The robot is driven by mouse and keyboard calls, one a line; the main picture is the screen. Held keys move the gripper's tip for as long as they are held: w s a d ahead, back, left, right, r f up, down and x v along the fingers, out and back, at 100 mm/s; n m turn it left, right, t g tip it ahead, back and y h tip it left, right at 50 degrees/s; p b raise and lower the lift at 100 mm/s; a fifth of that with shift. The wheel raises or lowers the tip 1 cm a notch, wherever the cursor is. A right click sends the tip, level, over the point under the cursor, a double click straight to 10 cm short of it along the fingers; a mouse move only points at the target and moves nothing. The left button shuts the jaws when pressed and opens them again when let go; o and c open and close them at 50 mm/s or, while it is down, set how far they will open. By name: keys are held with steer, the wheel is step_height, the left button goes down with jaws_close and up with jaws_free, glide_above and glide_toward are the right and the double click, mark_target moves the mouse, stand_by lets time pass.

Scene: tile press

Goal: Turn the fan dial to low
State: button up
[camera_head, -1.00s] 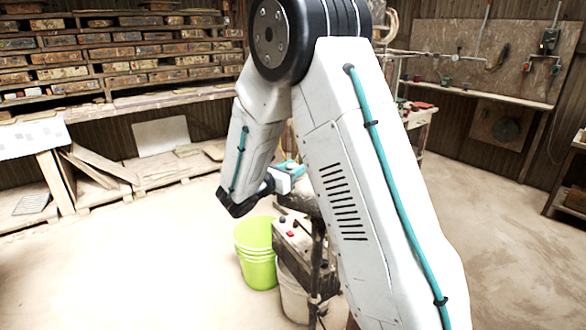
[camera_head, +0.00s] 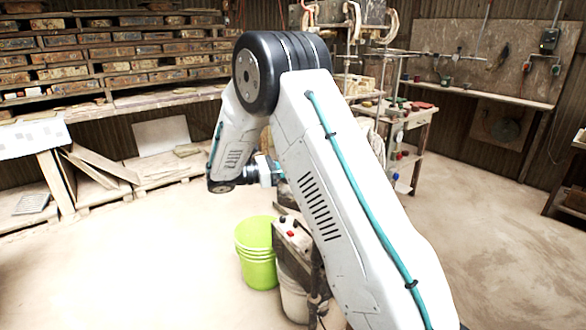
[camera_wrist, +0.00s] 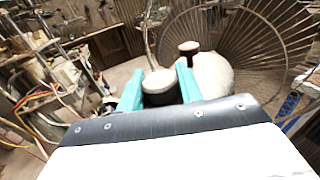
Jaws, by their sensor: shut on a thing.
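In the wrist view, the two teal fingers of my gripper (camera_wrist: 160,88) stand one on each side of a short round knob with a pale top and dark sides, the fan dial (camera_wrist: 158,78). The gripper is shut on it. The fan's wire cage (camera_wrist: 245,42) spreads behind these. The dial's markings cannot be read. In the head view, my gripper (camera_head: 275,172) is partly hidden by my arm, and the dial is hidden.
A cluttered workbench (camera_head: 408,118) is at the back right.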

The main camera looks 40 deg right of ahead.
stand_by(0.4)
steer(key=o, duration=1)
steer(key=shift+a, duration=0.1)
steer(key=v, duration=0.7)
steer(key=shift+w+a, duration=0.2)
steer(key=shift+a, duration=0.05)
